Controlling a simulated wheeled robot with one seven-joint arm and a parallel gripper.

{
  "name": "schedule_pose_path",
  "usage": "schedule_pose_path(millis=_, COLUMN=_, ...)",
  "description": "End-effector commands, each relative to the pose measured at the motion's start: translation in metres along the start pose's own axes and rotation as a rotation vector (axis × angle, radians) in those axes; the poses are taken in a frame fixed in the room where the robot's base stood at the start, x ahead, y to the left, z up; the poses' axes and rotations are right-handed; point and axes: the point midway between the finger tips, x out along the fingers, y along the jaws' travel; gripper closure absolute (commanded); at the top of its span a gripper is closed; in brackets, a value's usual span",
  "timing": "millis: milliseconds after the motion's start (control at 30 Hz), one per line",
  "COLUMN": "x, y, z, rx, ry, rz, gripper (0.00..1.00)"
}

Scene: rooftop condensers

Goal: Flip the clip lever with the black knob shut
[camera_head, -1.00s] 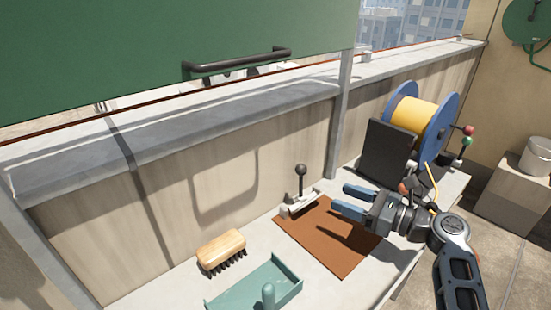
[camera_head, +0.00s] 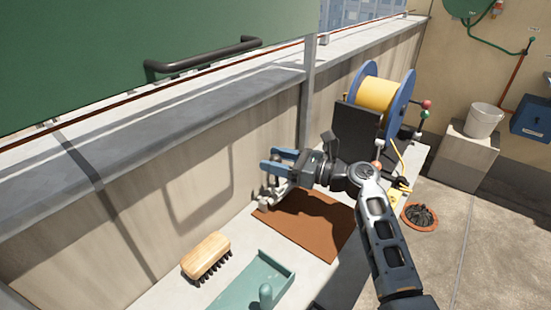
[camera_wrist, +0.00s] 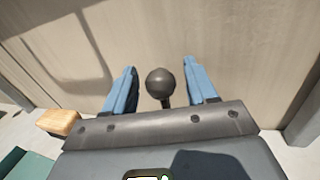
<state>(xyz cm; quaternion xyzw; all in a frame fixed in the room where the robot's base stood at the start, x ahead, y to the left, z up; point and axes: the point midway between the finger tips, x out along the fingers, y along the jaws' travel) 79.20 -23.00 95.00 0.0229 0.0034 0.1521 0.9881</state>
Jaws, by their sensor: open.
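The clip lever's black knob (camera_wrist: 160,83) shows in the wrist view, standing between the two blue fingers of my gripper (camera_wrist: 162,88). The fingers are spread, with a gap on each side of the knob. In the head view my gripper (camera_head: 270,162) is over the light-coloured clip base (camera_head: 272,197) at the back edge of the brown mat. The gripper hides the knob and most of the lever there. The lever was upright in the earlier head view.
The brown mat (camera_head: 310,225) lies on the bench. A wooden brush (camera_head: 206,255) and a teal tray (camera_head: 262,280) are at the left. A yellow spool with blue flanges (camera_head: 380,97) stands behind a dark panel at the right. The wall runs close behind the clip.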

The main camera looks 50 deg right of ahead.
Motion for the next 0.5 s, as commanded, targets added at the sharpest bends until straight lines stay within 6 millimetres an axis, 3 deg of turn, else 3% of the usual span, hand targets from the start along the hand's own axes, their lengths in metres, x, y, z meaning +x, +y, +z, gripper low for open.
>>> schedule_pose_path(millis=300, x=0.0028, y=0.0, z=-0.0003, rx=0.0, ry=0.0, rz=0.0, gripper=0.44)
schedule_pose_path(millis=500, x=0.0026, y=-0.0001, z=-0.0003, rx=0.0, ry=0.0, rz=-0.001, gripper=0.63)
